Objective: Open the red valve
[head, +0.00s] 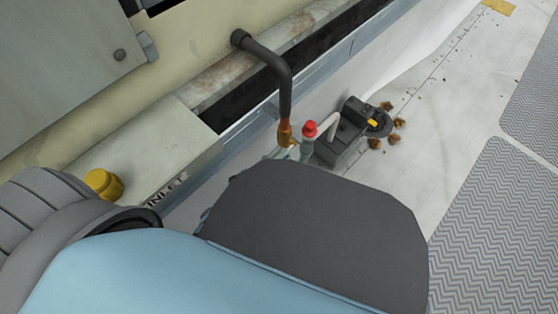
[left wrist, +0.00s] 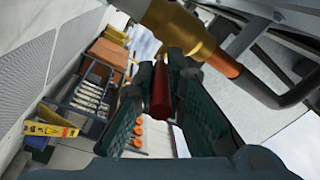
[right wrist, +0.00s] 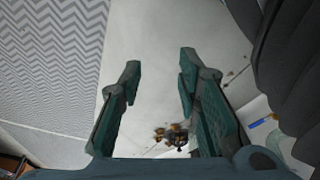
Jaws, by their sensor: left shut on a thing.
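The red valve handle (head: 310,129) shows as a small red end near the brass fitting (head: 286,134) at the lower end of the dark pipe. In the left wrist view the red valve handle (left wrist: 161,90) stands between the teal fingers of my left gripper (left wrist: 163,75), which is shut on it. In the head view my own arm hides most of the left gripper. In the right wrist view my right gripper (right wrist: 159,70) is open and empty, with the pale roof surface beyond its fingers. I do not make it out in the head view.
The dark pipe (head: 285,85) comes out of the beige cooler wall beside the valve. A yellow cap (head: 103,184) sits by the INLET label. Grey patterned mats (head: 495,190) lie at the far right.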

